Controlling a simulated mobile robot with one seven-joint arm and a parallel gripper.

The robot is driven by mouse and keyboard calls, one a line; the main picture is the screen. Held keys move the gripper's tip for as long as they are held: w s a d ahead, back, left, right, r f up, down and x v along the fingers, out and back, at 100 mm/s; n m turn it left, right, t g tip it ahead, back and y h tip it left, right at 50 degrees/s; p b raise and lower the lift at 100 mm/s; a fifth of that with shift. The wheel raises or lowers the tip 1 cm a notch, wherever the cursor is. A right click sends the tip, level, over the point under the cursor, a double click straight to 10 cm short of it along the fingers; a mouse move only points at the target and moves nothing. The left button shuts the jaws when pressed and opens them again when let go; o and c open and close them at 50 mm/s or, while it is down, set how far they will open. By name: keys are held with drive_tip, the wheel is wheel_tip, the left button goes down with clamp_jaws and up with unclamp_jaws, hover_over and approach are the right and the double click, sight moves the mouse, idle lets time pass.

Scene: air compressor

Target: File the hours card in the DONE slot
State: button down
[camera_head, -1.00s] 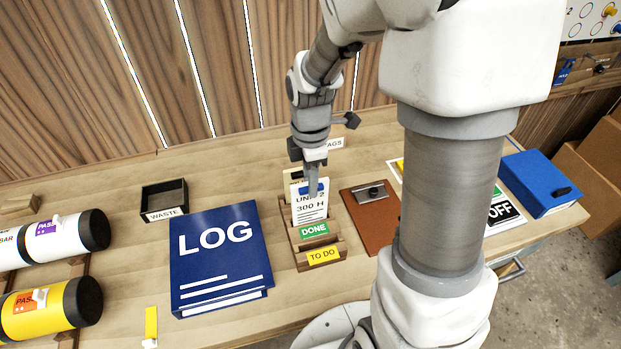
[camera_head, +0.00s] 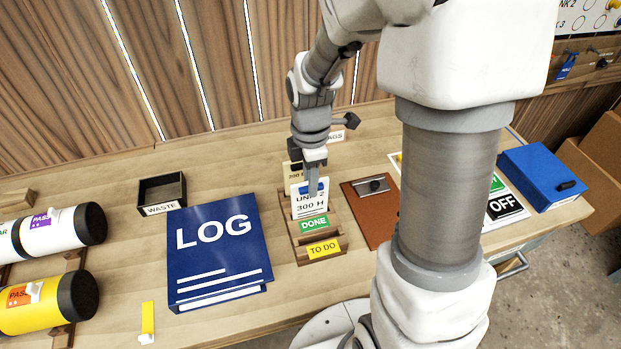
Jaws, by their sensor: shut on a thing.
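The hours card (camera_head: 309,207) is white with a blue top and reads "UNIT 2, 300 H". My gripper (camera_head: 313,187) is shut on its top edge and points down. The card stands upright in the wooden rack (camera_head: 296,250), directly behind the green DONE label (camera_head: 314,223). Its lower part is hidden behind that label, so I cannot see whether it touches the slot bottom. The yellow TO DO label (camera_head: 324,248) is on the front step. Another cream card (camera_head: 294,171) stands behind the held card.
A blue LOG binder (camera_head: 218,250) lies left of the rack. A brown clipboard (camera_head: 374,212) lies right of it. A black WASTE tray (camera_head: 162,190) and a TAGS label (camera_head: 335,137) are farther back. Cylinders (camera_head: 50,230) lie at far left.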

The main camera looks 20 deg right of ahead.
drive_tip(key=c, duration=0.6)
unclamp_jaws()
wheel_tip(320, 180, up, 17)
drive_tip(key=p, duration=0.2)
drive_tip(key=s+r+m+t, duration=0.4)
drive_tip(key=s+m, duration=1)
drive_tip(key=m, duration=0.4)
drive_tip(key=shift+t, duration=0.8)
